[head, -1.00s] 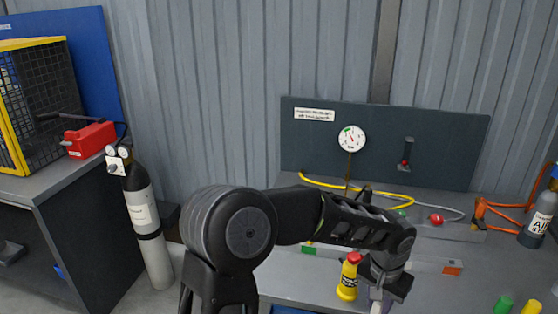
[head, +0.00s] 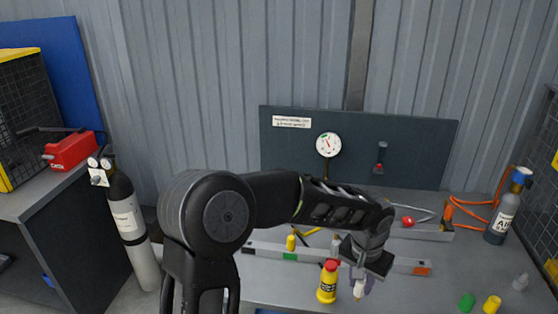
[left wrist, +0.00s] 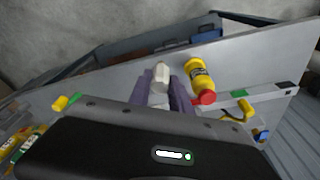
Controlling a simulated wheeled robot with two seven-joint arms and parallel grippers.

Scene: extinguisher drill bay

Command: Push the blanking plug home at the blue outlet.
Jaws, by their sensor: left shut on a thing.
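My left gripper (head: 362,284) is shut on a small whitish plug (head: 358,288) above the bench. In the left wrist view the plug (left wrist: 161,76) stands up between the purple fingers (left wrist: 163,92). I cannot tell whether this is the blanking plug. A long grey rail (head: 262,249) with coloured marks lies behind the gripper, its middle partly hidden by my arm. Green (head: 290,257) and orange (head: 424,269) marks show on it. I cannot make out the blue outlet for certain. My right gripper is not in view.
A yellow bottle with a red cap (head: 327,283) stands close to the left of the gripper. Green (head: 467,302) and yellow (head: 492,304) plugs are at front right. A grey air cylinder (head: 501,218) stands at back right. A gauge (head: 328,145) is on the back panel.

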